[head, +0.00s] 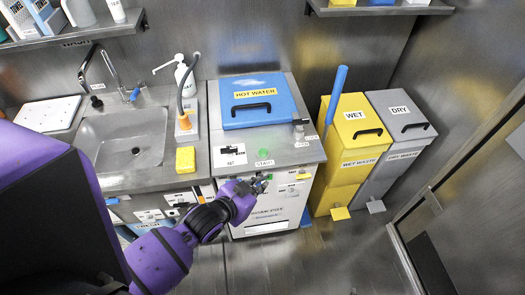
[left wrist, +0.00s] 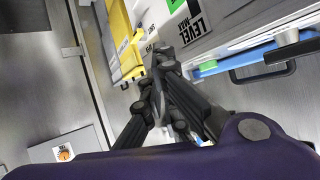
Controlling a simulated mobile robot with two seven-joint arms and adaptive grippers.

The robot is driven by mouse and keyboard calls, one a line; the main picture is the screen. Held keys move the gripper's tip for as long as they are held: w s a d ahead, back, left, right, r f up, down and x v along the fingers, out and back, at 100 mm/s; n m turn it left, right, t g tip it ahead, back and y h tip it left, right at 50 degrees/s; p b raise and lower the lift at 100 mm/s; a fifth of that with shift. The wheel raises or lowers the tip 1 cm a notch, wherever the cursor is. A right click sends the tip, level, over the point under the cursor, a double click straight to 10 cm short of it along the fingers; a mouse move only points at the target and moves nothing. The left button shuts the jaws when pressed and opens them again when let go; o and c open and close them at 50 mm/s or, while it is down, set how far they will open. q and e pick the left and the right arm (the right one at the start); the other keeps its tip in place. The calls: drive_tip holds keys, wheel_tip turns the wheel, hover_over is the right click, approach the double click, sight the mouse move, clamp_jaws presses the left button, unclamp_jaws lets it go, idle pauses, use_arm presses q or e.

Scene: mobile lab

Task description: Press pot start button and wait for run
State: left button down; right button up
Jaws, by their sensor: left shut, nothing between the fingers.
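The pot is a steel unit with a blue lid (head: 258,100) marked HOT WATER and a black handle. The green start button (head: 263,153) is on its top near the front edge, just above a START label (head: 265,163). My left gripper (head: 264,182) is shut and empty, in front of the unit's front panel. In the picture it is below the button, with a visible gap between them. In the left wrist view the closed fingers (left wrist: 160,58) point at the unit's front, and a light green spot beside the blue edge may be the button. My right gripper is not in view.
A yellow WET bin (head: 345,165) and a grey DRY bin (head: 395,155) stand to the right. The floor in front of the bins is clear.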

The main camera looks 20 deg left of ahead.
use_arm(q)
drive_tip(key=w+a+r+n+g, duration=0.1)
drive_tip(key=w+a+r+n, duration=0.1)
drive_tip(key=w+r, duration=0.65)
drive_tip(key=w+a+r+n, duration=0.2)
drive_tip(key=w+r, duration=0.5)
drive_tip(key=r, duration=0.2)
drive_tip(key=f+n, duration=0.1)
drive_tip(key=n, duration=0.1)
drive_tip(key=s+a+f+n+g, duration=0.1)
drive_tip(key=n, duration=0.1)
drive_tip(key=s+a+f+n, duration=0.1)
drive_tip(key=n, duration=0.1)
drive_tip(key=shift+f+g+y+p, duration=0.25)
drive_tip(key=shift+g+y+p, duration=0.15)
drive_tip(key=shift+f, duration=0.1)
